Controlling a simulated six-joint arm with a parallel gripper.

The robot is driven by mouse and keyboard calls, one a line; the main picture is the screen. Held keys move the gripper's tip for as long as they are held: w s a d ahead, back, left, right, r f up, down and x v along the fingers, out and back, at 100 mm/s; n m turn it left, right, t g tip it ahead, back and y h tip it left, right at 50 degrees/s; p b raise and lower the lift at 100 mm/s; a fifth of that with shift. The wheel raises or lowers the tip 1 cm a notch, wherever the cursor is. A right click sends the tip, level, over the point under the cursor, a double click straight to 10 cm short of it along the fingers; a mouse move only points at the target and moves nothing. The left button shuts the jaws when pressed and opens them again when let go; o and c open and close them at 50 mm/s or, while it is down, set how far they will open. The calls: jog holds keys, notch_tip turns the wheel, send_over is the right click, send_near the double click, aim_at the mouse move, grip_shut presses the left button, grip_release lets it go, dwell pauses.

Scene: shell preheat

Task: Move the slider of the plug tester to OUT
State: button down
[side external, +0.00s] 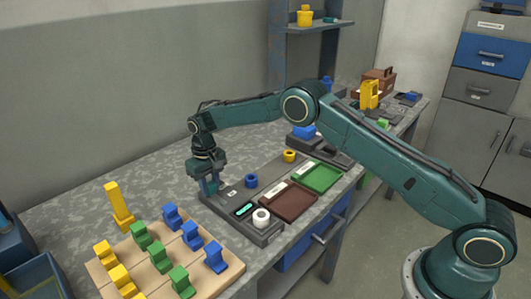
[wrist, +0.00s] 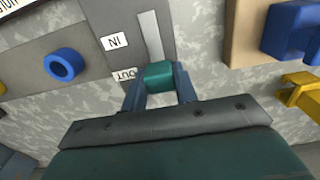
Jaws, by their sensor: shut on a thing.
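The plug tester (side external: 222,206) is a dark grey panel on the bench in the side view. Its pale slot (wrist: 150,30) shows in the wrist view, with an IN label (wrist: 114,41) beside it and an OUT label (wrist: 125,75) nearer my gripper. The teal slider (wrist: 158,73) stands at the slot's near end, level with the OUT label. My gripper (wrist: 160,84) is shut on the slider, one finger on each side. In the side view my gripper (side external: 209,186) points down at the tester's left end and hides the slider.
A wooden board (side external: 160,284) with blue, green and yellow pieces lies in front. Brown (side external: 288,203) and green (side external: 321,178) trays lie to the right. The bench at back left is clear.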

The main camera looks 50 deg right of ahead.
aim_at(209, 183)
jog(key=shift+w+r, duration=0.15)
jog(key=shift+w, duration=0.1)
jog(key=c, duration=1.4)
grip_release()
jog(key=o, duration=0.3)
jog(key=shift+s, duration=0.1)
notch_tip(209, 183, up, 14)
jog(key=shift+f, duration=0.15)
